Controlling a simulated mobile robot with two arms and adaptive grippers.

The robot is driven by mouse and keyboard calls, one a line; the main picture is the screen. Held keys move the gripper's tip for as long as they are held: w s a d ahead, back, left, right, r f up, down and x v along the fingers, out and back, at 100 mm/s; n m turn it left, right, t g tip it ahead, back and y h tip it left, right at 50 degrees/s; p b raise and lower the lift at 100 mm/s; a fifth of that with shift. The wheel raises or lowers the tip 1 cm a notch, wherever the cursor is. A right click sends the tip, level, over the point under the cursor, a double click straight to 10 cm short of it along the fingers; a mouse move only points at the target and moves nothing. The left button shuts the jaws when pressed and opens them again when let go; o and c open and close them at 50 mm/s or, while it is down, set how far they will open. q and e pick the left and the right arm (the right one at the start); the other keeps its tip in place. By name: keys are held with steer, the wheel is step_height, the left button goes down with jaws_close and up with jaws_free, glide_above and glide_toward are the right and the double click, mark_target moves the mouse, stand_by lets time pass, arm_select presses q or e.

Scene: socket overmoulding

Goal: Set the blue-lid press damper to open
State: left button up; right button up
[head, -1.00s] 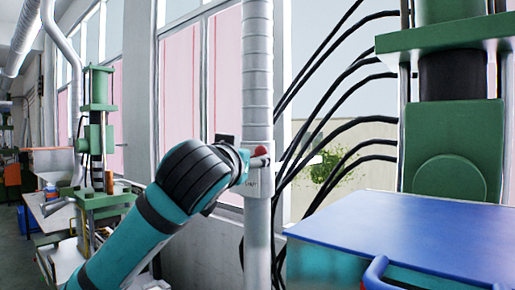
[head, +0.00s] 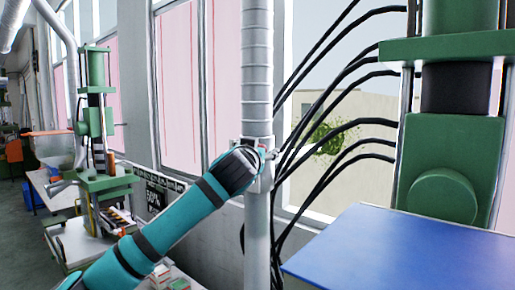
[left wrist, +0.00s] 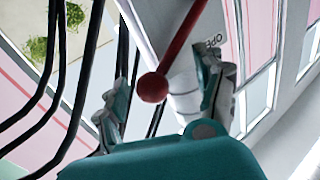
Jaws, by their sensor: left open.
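The damper (head: 265,180) is a pale box on the grey vertical duct (head: 257,90), left of the blue-lid press (head: 450,150). In the left wrist view, its red lever ends in a round red knob (left wrist: 152,88). Part of a label reading "OPE" shows beside the lever. My left gripper (left wrist: 163,75) is open, with one finger on each side of the lever and knob. I cannot tell whether either finger touches it. In the head view my left wrist hides most of the gripper (head: 266,154) and the lever.
The blue lid (head: 405,250) fills the lower right. Several black hoses (head: 340,130) run between the duct and press. Windows and a wall stand behind the duct. Another green press (head: 97,150) and tables stand farther back at left.

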arm_select(q)
steer(key=shift+d+f, duration=0.1)
jaws_close()
stand_by(0.3)
steer(key=shift+w+a+r+n+g, duration=0.3)
steer(key=shift+r+n+g, duration=0.1)
steer(key=shift+n, duration=0.2)
steer(key=c, duration=0.5)
jaws_free()
steer(key=o, duration=0.5)
steer(key=shift+s, duration=0.15)
steer(key=shift+c, duration=0.2)
steer(key=shift+o, duration=0.2)
steer(key=shift+a+r, duration=0.1)
steer(key=shift+r, duration=0.05)
